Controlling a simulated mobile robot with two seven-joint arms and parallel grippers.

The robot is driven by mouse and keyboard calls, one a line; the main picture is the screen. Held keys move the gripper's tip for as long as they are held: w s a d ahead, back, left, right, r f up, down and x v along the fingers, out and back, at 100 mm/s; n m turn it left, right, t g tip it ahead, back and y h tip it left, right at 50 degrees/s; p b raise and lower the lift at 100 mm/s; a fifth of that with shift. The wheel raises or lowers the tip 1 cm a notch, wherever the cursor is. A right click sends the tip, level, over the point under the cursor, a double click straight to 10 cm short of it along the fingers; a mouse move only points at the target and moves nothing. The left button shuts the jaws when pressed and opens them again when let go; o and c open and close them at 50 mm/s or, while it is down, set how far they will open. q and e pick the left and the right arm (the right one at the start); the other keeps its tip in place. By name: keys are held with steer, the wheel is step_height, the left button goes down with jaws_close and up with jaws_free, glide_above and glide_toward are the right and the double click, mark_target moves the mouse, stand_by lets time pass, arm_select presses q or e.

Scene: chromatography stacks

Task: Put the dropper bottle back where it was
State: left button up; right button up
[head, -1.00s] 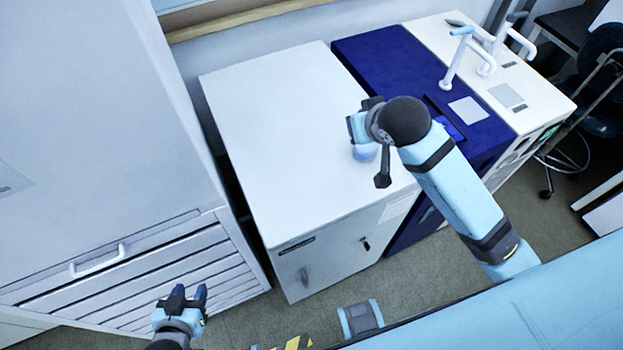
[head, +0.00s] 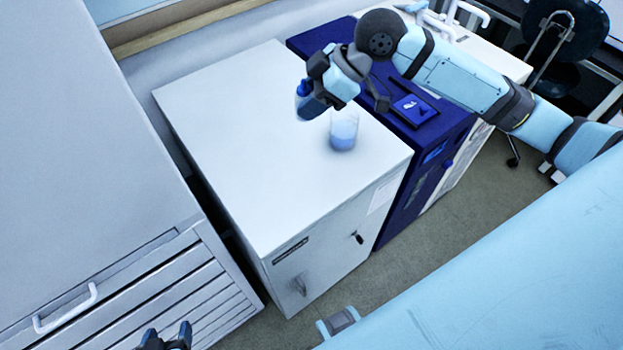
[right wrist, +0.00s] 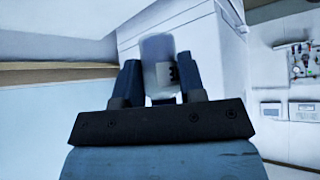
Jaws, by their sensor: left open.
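My right gripper (head: 306,100) is above the white cabinet top, left of and slightly higher in the picture than a clear beaker of blue liquid. In the right wrist view a pale grey object with a white label, apparently the dropper bottle (right wrist: 157,50), fills the space between the two dark fingers (right wrist: 158,82). Both fingers seem to touch its sides. In the head view the fingers and wrist hide it. My left gripper (head: 165,338) is open and empty at the bottom edge, partly cut off, in front of the drawer unit.
The beaker (head: 344,134) stands on the white cabinet (head: 240,140), whose top is otherwise clear. A dark blue instrument (head: 398,120) with a small screen adjoins it on the right. A grey drawer unit (head: 140,300) stands at left. A chair (head: 560,45) is at far right.

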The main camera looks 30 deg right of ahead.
steer(key=shift+n+g, duration=0.5)
steer(key=shift+n, duration=0.3)
steer(key=f, duration=0.6)
steer(key=f+b, duration=0.1)
steer(key=f, duration=0.5)
steer(key=d+f, duration=0.1)
steer(key=f, duration=0.5)
steer(key=shift+s+f, duration=0.35)
steer(key=shift+f, duration=0.05)
steer(key=o, duration=0.5)
steer(key=shift+o, duration=0.2)
steer(key=shift+r, duration=0.1)
steer(key=v, duration=1.2)
steer(key=shift+d, duration=0.1)
